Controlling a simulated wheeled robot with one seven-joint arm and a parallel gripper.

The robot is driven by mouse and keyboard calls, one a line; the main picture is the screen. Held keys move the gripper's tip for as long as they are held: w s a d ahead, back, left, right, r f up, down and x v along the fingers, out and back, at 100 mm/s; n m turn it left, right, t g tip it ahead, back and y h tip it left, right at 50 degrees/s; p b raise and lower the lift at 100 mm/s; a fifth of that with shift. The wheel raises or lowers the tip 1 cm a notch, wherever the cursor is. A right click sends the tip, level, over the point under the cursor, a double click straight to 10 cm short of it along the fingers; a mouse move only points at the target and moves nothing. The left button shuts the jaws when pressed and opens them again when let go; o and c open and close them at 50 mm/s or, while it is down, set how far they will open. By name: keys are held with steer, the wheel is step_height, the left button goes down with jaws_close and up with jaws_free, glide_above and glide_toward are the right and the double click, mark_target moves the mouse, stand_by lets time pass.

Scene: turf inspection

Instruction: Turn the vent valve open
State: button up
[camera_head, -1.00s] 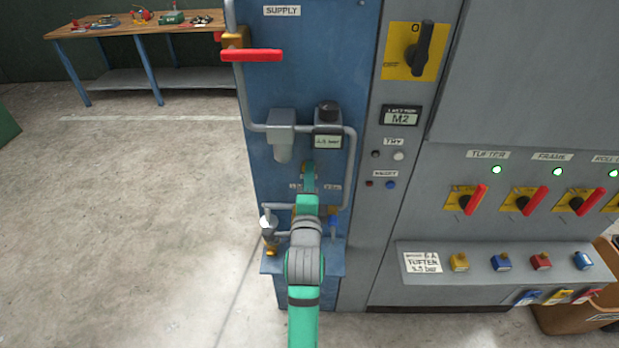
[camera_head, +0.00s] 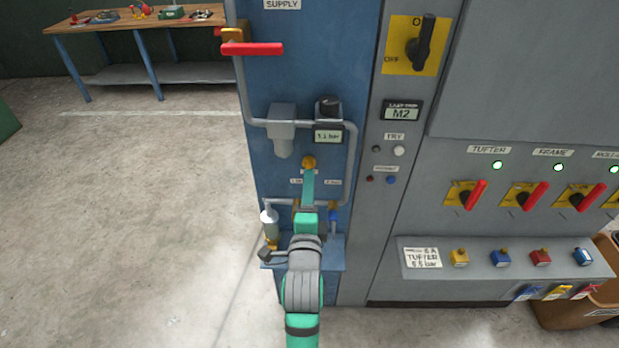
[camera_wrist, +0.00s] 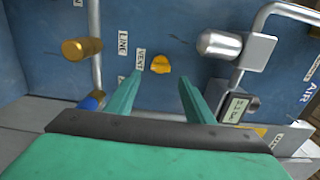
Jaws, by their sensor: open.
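The vent valve's yellow-orange knob (camera_wrist: 160,63) sits on the blue panel beside the VENT label (camera_wrist: 141,59) in the wrist view. It also shows in the head view as a small orange knob (camera_head: 309,162) just above my fingers. My gripper (camera_wrist: 160,82) is open, with its two teal fingers apart and the knob lying between and beyond their tips. I see no contact with it. In the head view my gripper (camera_head: 307,178) points at the panel, and my arm hides part of the lower pipework.
A brass fitting (camera_wrist: 82,48) stands near the LINE label. A pressure display (camera_head: 328,136) and grey pipes surround the knob. A red supply handle (camera_head: 252,49) is upper left. Red-handled switches (camera_head: 475,194) are to the right. Open floor (camera_head: 140,220) lies left.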

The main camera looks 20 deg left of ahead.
steer(key=shift+v, duration=2.25)
steer(key=s+d+f+n+g+h, duration=0.1)
steer(key=s+d+f+n+h, duration=0.1)
steer(key=s+d+f+n, duration=0.8)
steer(key=s+d+f+n+h, duration=0.1)
steer(key=s+d+f+n, duration=0.1)
steer(key=s, duration=1)
steer(key=s+d+f+n+g+h, duration=0.1)
steer(key=s+d+f, duration=0.3)
steer(key=s, duration=0.9)
steer(key=shift+s+d+f+n+h, duration=0.2)
steer(key=shift+f+n+h, duration=0.3)
steer(key=shift+f+n, duration=0.45)
